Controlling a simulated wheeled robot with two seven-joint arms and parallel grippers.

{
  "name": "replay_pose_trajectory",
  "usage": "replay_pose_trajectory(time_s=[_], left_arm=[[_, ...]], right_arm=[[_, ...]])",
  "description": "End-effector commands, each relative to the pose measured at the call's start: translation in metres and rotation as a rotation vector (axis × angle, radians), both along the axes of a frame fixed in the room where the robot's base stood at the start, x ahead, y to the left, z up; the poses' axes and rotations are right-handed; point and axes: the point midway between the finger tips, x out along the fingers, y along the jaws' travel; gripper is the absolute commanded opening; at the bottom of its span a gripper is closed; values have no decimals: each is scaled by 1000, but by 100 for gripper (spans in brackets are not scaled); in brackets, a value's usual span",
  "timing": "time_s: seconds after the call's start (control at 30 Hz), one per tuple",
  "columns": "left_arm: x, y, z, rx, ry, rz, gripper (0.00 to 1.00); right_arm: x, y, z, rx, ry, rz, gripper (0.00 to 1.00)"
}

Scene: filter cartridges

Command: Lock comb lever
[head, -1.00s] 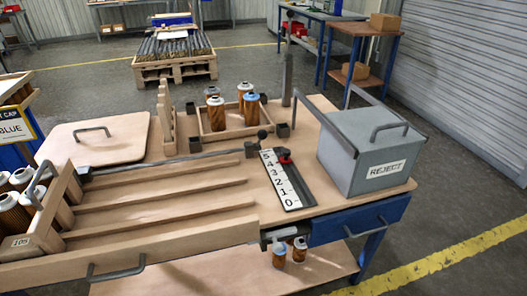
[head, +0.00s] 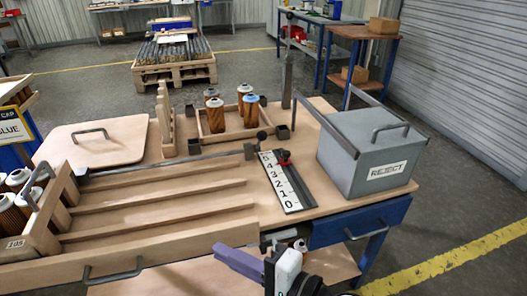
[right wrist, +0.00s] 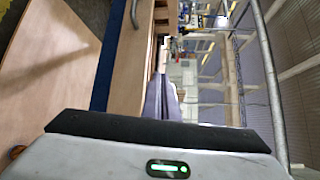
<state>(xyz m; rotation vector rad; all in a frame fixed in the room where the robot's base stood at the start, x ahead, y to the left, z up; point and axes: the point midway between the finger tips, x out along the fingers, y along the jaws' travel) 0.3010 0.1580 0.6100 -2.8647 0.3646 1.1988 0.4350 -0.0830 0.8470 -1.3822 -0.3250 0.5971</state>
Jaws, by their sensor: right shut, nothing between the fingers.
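A long grey metal bar (head: 170,165) runs along the back of the slatted wooden rack (head: 150,254), and its right end is at a small dark block (head: 250,152). I cannot tell which of these is the comb lever. My right gripper (head: 222,252) is at the bottom centre, in front of the table's front edge and well away from both. Its purple fingers are shut and empty; they also show in the right wrist view (right wrist: 161,98). My left gripper is not in view.
A numbered scale (head: 283,186) with a red clamp lies right of the rack. A grey REJECT bin (head: 372,150) stands at the table's right. A wooden tray (head: 232,130) holds several filter cartridges behind. A blue drawer (head: 360,220) is below the tabletop.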

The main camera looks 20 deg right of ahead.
Motion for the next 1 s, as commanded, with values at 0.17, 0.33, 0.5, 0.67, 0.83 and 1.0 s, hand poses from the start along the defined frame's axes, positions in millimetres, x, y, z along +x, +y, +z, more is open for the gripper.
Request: replay_pose_trajectory(time_s=[0.17, 0.33, 0.5, 0.67, 0.83, 1.0], left_arm=[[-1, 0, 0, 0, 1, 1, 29], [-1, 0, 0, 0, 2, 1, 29], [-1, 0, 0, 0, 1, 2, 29], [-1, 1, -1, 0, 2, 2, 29], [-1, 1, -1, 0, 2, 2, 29], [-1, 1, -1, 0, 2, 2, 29]], right_arm=[[63, -71, 28, 810, 126, -356, 0], [86, -133, -3, 1343, 241, -613, 0], [89, -157, -28, 1572, 295, -734, 0], [89, -160, -32, 1601, 302, -751, 0], [89, -160, -32, 1597, 300, -749, 0], [92, -164, -32, 1595, 296, -751, 0]])
